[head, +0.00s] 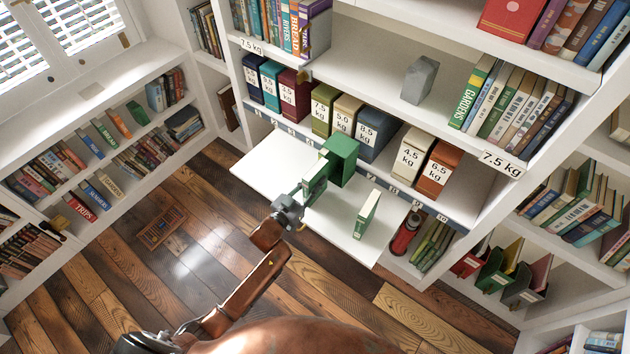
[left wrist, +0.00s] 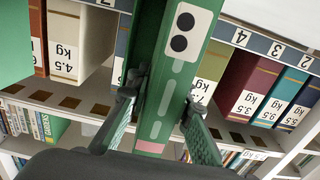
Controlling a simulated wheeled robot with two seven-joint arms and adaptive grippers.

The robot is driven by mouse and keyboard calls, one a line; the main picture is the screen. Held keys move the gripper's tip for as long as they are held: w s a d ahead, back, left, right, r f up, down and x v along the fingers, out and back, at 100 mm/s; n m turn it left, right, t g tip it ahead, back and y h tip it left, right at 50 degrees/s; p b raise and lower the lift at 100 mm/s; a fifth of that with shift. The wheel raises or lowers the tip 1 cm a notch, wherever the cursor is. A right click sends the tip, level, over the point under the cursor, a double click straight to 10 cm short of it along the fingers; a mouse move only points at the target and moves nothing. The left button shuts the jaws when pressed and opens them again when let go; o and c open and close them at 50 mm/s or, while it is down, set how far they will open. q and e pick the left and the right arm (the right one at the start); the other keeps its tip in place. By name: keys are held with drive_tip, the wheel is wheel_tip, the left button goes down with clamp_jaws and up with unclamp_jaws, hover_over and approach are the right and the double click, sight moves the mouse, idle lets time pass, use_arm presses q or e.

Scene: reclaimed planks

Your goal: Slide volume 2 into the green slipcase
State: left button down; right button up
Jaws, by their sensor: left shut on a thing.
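My left gripper (head: 300,197) is shut on a green book (head: 315,182). In the left wrist view this book (left wrist: 160,100) carries a white label with two black dots, matching volume 2, and a pink band low on its spine. The left gripper's fingers (left wrist: 158,112) press it from both sides. The green slipcase (head: 343,153) stands on the white pull-out board, just beyond the held book. The book's far end is at the slipcase's near side; I cannot tell whether it is inside. Another green book (head: 367,214) stands upright on the board to the right. My right gripper is not in view.
The white pull-out board (head: 270,165) has free room at its left. Behind it, weight-marked boxes such as the olive one (head: 323,108) and the orange one (head: 438,166) stand on a shelf above a numbered strip (head: 455,215). A grey block (head: 420,80) sits higher up.

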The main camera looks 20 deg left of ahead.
use_arm(q)
drive_tip(key=shift+w+d, duration=0.2)
drive_tip(key=shift+w, duration=0.2)
idle(0.3)
drive_tip(key=c, duration=1.7)
unclamp_jaws()
drive_tip(key=shift+o, duration=0.2)
drive_tip(key=shift+f, duration=0.1)
drive_tip(key=v, duration=1.2)
drive_tip(key=shift+c, duration=0.5)
